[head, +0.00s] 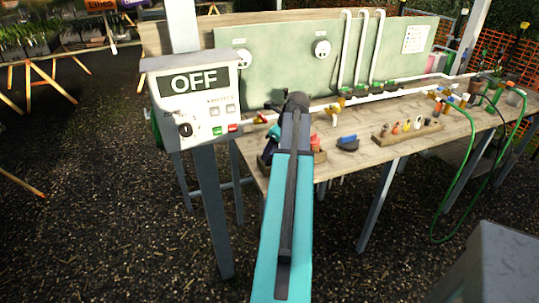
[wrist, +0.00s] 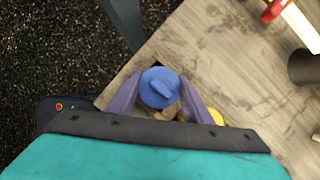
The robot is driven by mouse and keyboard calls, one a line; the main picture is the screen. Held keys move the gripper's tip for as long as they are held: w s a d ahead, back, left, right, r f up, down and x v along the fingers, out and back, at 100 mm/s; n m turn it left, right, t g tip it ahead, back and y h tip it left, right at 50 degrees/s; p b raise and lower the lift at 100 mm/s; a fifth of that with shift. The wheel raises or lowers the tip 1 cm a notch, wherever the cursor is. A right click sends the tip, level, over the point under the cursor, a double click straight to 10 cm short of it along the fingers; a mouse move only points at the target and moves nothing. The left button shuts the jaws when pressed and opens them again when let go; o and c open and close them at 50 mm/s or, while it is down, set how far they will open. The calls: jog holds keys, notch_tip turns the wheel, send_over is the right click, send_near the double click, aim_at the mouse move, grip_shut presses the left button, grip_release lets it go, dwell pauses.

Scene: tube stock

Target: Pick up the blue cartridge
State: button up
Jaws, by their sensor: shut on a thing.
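The blue cartridge (wrist: 160,88) shows in the wrist view as a round blue top with a raised bar across it. My gripper (wrist: 161,96) has its two purple-grey fingers on either side of the cartridge, shut on it. The cartridge's lower part is hidden under its top, and I cannot tell whether it is clear of what lies below.
A control box (head: 190,98) reading OFF stands on a post left of my arm. A dark piece with a blue top (head: 347,143) and a wooden rack of small parts (head: 408,130) lie to the right. A green board (head: 285,65) with white pipes stands behind. A green hose (head: 462,165) hangs at right.

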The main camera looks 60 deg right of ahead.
jog(key=shift+r+b, duration=0.8)
jog(key=shift+r, duration=4.15)
jog(key=shift+r, duration=0.15)
jog(key=shift+r+p, duration=2.35)
jog(key=shift+p, duration=0.1)
jog(key=shift+s, duration=0.1)
